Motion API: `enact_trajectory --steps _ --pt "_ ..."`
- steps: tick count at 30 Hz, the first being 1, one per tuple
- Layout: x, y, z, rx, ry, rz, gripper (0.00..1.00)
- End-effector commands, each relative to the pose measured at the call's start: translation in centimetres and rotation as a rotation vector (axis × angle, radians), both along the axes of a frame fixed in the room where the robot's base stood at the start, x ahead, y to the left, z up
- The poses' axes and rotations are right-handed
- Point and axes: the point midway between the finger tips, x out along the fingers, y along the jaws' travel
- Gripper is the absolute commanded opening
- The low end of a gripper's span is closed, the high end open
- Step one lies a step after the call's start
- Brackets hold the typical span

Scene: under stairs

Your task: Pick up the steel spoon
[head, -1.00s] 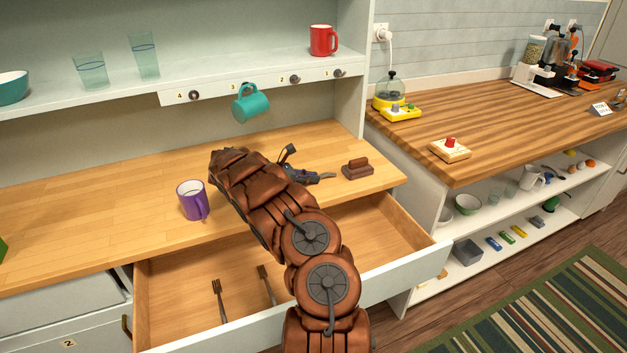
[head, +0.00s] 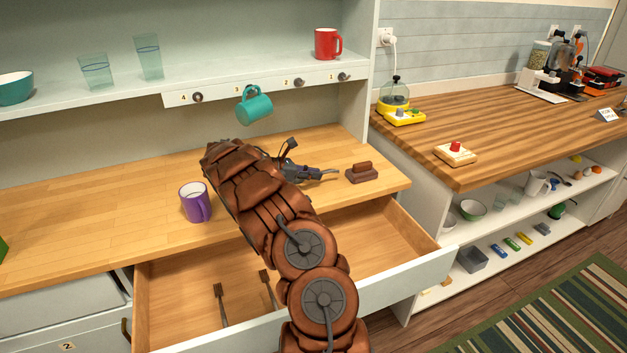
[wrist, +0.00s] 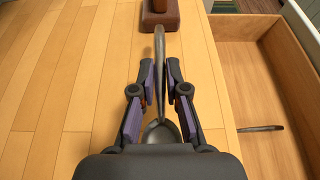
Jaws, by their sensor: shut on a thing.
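The steel spoon (wrist: 160,45) lies between the fingers of my gripper (wrist: 161,82) in the wrist view. Its handle points away, towards a brown block, and its bowl is close to the palm. The fingers are shut on the spoon's handle. In the head view my gripper (head: 308,172) is low over the wooden counter, left of the brown block, with a grey end of the spoon showing past the fingers. I cannot tell whether the spoon touches the counter.
The brown block (head: 362,172) stands just beyond the spoon. A purple mug (head: 195,202) is to the left on the counter. A teal mug (head: 254,105) hangs above from the hook rail. An open drawer (head: 400,282) below holds forks (head: 221,304).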

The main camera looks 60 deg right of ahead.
Motion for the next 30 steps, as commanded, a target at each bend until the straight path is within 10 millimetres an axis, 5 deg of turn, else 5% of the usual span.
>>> enact_trajectory --steps 21,30 --pt "-3.7 10.8 0.9 0.0 0.0 0.001 0.0" --pt "-4.6 13.4 1.3 0.0 -0.002 0.001 0.0"
